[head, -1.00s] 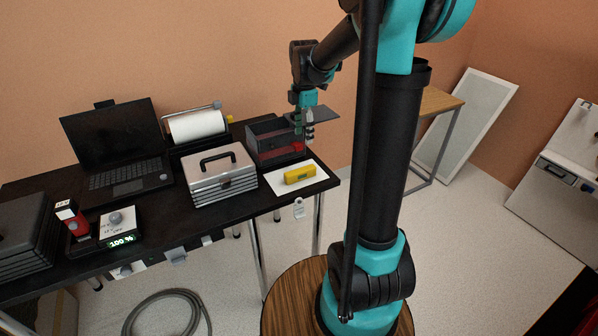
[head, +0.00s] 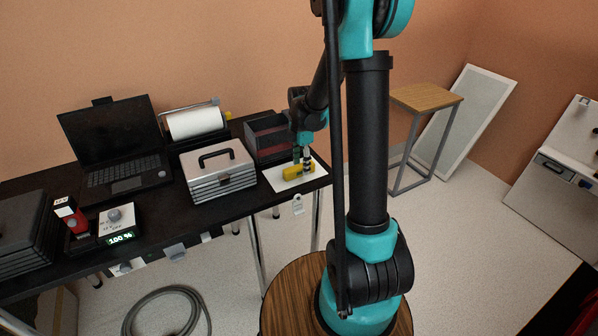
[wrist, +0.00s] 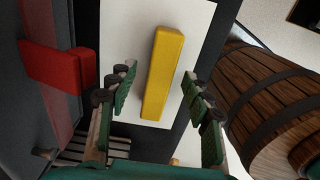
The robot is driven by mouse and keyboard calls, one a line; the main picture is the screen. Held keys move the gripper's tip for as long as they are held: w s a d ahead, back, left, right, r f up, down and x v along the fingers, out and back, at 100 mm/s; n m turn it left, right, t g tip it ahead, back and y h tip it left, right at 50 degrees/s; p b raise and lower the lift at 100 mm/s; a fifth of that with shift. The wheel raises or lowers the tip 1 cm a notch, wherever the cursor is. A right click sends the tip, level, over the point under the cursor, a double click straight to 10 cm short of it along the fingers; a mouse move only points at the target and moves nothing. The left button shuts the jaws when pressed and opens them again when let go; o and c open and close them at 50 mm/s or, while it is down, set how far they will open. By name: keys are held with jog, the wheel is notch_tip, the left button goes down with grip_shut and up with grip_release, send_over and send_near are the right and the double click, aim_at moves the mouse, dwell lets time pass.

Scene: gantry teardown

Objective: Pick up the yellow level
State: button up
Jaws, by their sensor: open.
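The yellow level (head: 293,172) lies on a white sheet (head: 311,180) near the right end of the black table. In the wrist view the level (wrist: 163,75) is a long yellow bar lying between the spread fingers. My gripper (head: 304,163) is over the level in the head view and hides part of it. The wrist view shows my gripper (wrist: 165,105) open, with green finger pads on both sides of the bar and a gap on each side. I cannot tell its exact height above the sheet.
A dark open bin (head: 268,138) stands just behind the sheet, with a red part (wrist: 60,68) beside my fingers in the wrist view. A silver toolbox (head: 218,172) stands to the left. The table's edge is close in front.

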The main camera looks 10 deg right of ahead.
jog(key=shift+f, duration=0.75)
jog(key=shift+c, duration=0.2)
grip_shut()
jog(key=shift+r, duration=0.15)
